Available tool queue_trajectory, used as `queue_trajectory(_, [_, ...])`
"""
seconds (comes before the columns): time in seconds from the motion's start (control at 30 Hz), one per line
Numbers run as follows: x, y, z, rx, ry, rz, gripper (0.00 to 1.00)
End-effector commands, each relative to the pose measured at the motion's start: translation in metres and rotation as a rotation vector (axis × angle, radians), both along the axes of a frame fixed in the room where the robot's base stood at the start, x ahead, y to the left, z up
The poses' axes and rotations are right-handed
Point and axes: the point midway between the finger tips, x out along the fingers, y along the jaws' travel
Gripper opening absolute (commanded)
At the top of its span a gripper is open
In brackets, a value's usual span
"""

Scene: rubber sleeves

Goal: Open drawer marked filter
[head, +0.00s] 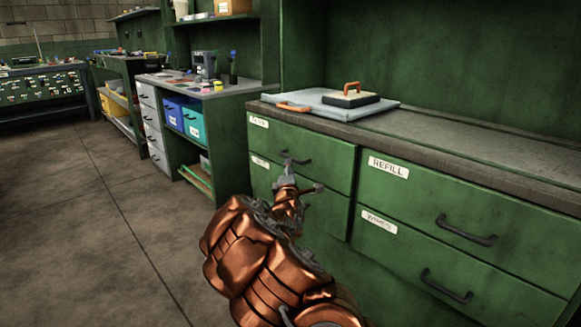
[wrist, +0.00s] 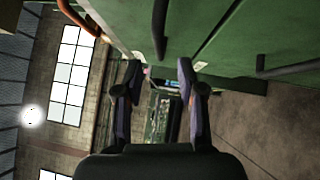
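The green cabinet's upper left drawer (head: 325,152) has a small white label (head: 258,121), blurred and hard to read. The drawer looks closed. Its dark handle (head: 302,160) is partly hidden by my gripper (head: 300,175). In the wrist view, my gripper (wrist: 158,72) has its two dark fingers spread apart, with nothing held between them. A dark bar handle (wrist: 160,28) on the green front lies just beyond the fingertips, roughly in line with the gap. I cannot tell whether a finger touches it.
Other closed drawers are marked REFILL (head: 388,167) and WIPES (head: 379,222). The lower left drawer's label (head: 260,162) is unclear. Open floor (head: 90,230) is at left.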

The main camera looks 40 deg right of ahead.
Motion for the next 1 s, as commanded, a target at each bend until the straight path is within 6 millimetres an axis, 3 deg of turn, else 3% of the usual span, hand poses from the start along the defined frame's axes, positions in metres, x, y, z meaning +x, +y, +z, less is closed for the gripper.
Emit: queue_trajectory(1.0, [0.050,-0.051,0.009,0.003,-0.001,0.000,0.39])
